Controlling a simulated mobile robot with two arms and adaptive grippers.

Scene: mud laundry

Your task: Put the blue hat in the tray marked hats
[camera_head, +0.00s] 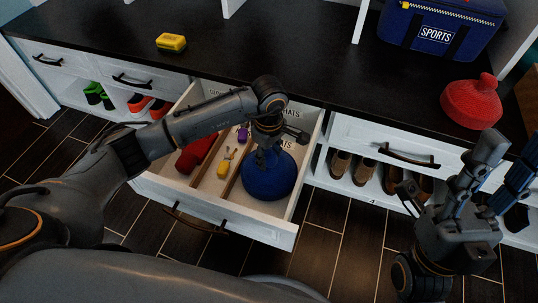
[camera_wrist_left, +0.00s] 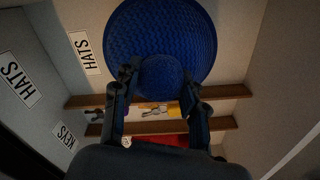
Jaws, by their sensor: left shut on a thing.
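The blue hat (camera_head: 268,182) is round and woven, with a wide brim. It is in the right-hand compartment of the open drawer, the tray marked hats (camera_head: 306,152). In the left wrist view the hat (camera_wrist_left: 160,22) shows its crown between my fingers, over or in the compartment with the HATS label. My left gripper (camera_head: 270,150) is shut on the hat's crown, and its fingers also show in the wrist view (camera_wrist_left: 158,82). I cannot tell whether the hat rests on the tray floor. My right gripper (camera_head: 455,185) is at the right, apart from the hat; its finger opening is unclear.
Wooden dividers (camera_head: 208,160) split the drawer. A red item (camera_head: 198,152) lies in the left compartment; a yellow-handled item (camera_head: 225,165) and a purple item (camera_head: 242,134) lie in the middle. A red hat (camera_head: 471,104), blue SPORTS bag (camera_head: 437,33) and yellow object (camera_head: 171,43) stand on the dark counter.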

